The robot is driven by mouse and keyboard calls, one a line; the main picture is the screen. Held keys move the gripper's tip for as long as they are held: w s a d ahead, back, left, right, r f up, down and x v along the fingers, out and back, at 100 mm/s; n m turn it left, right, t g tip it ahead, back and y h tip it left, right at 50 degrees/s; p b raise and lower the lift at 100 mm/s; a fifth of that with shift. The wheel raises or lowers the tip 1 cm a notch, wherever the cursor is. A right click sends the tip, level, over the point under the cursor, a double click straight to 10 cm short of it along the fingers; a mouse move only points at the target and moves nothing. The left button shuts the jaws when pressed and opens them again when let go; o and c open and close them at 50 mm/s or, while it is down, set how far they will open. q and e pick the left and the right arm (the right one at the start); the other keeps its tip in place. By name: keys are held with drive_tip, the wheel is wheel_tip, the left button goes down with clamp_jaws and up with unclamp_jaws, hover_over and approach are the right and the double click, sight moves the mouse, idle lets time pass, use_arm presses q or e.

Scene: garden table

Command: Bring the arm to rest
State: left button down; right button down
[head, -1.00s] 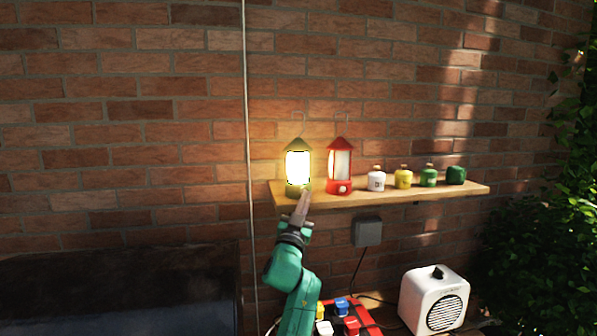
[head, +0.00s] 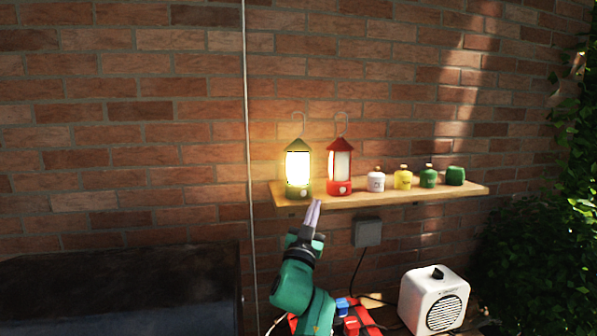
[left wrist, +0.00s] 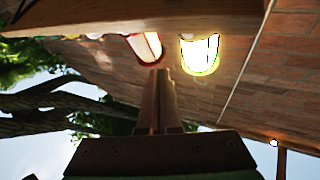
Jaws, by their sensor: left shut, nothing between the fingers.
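My left gripper (head: 314,212) is shut and empty, just below the front edge of the wooden shelf (head: 380,200). Its closed fingers point up. In the left wrist view the closed fingers (left wrist: 161,85) show below the shelf edge and the lanterns. A green lantern (head: 298,170) stands lit on the shelf's left end, with a knob on its base. A red lantern (head: 340,170) stands unlit beside it. The gripper is apart from both lanterns. My right gripper is not in view.
Several small canisters (head: 403,180) line the shelf to the right. A grey box (head: 367,232) is on the brick wall below. A white speaker-like box (head: 434,300) and a red tray (head: 366,320) with coloured items sit at lower right. A dark panel (head: 120,290) stands lower left.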

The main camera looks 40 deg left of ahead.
use_arm(q)
drive_tip(key=shift+s+d, duration=0.25)
drive_tip(key=shift+d, duration=0.2)
drive_tip(key=shift+a, duration=0.1)
